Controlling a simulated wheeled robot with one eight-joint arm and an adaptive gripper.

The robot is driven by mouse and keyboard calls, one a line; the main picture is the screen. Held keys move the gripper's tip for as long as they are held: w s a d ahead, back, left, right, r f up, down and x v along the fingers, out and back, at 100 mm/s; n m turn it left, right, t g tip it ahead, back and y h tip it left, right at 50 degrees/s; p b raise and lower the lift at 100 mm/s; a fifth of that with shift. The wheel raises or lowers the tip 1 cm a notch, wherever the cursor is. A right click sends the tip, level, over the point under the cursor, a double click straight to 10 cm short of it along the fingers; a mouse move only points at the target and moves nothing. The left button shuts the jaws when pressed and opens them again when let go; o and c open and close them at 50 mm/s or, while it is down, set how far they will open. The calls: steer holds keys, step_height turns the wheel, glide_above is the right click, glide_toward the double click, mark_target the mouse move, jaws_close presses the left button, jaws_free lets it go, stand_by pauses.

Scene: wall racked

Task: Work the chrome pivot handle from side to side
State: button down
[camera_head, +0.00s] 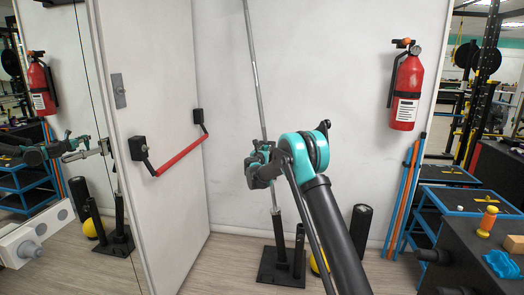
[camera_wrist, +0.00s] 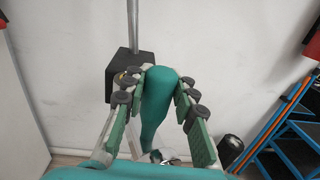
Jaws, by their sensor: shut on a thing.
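The chrome pivot handle (camera_head: 255,85) is a long thin bar in the head view. It rises from a black floor stand (camera_head: 281,265) and leans slightly left toward the top. My gripper (camera_head: 261,168) is shut on the bar at about mid-picture, and its fingers hide that stretch. In the wrist view, a grey bar (camera_wrist: 133,25) rises from a dark block behind the left finger of my gripper (camera_wrist: 159,93). A rounded teal shape shows between the fingers; I cannot tell what it is. The point of contact is not clear there.
A white door (camera_head: 158,90) with a red push bar (camera_head: 180,155) stands left. A red fire extinguisher (camera_head: 406,92) hangs on the wall at right. A blue rack (camera_head: 455,200) and a black bench (camera_head: 475,245) stand at far right. Wall lies close behind the bar.

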steer(key=c, duration=1.2)
jaws_free()
steer(key=shift+d, duration=0.25)
steer(key=shift+s+a, duration=0.1)
steer(key=shift+s+a, duration=0.1)
steer(key=shift+s, duration=0.15)
steer(key=s+a, duration=0.2)
steer(key=s, duration=0.9)
steer(key=shift+d, duration=0.1)
